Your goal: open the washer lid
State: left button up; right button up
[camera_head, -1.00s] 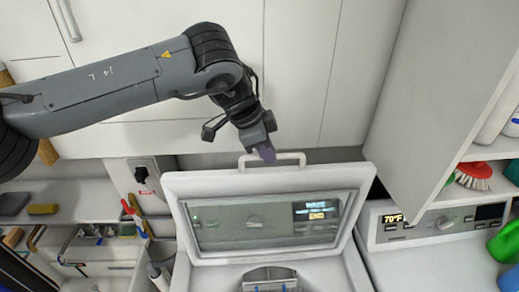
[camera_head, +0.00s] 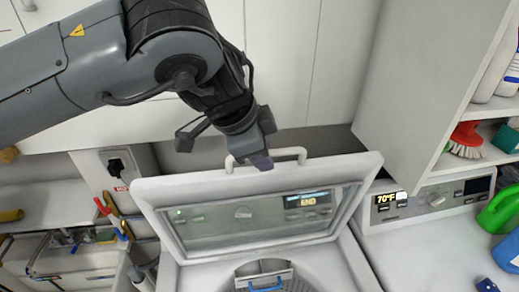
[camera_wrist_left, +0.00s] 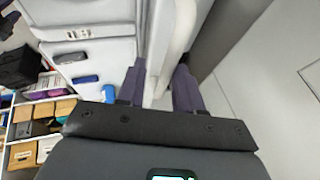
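The washer lid (camera_head: 345,168), a white frame with a clear window, stands raised and tilted in the head view. Below it the washer opening (camera_head: 318,277) shows part of the inside. A white loop handle (camera_head: 302,153) sits on the lid's upper edge. My left gripper (camera_head: 262,162) is at the left part of this handle. In the left wrist view its two purple fingers (camera_wrist_left: 160,80) are spread apart, with a white bar between them, nearer the right finger. Whether they touch the bar is unclear. My right gripper is in neither view.
White cabinet doors (camera_head: 285,60) stand behind the lid. A second machine with a control panel (camera_head: 432,200) is at the right, with a green bottle (camera_head: 497,212) on it. A shelf above holds a red brush (camera_head: 466,140). A tool rack (camera_head: 115,215) is at the left.

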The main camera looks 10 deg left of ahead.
pick_arm(q)
jog(key=shift+o, duration=0.2)
pick_arm(e)
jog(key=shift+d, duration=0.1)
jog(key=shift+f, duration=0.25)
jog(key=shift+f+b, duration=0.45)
jog(key=shift+b, duration=0.2)
pick_arm(q)
jog(key=v, duration=1)
jog(key=shift+s+r, duration=0.15)
jog(key=shift+r, duration=0.2)
jog(key=shift+a, duration=0.15)
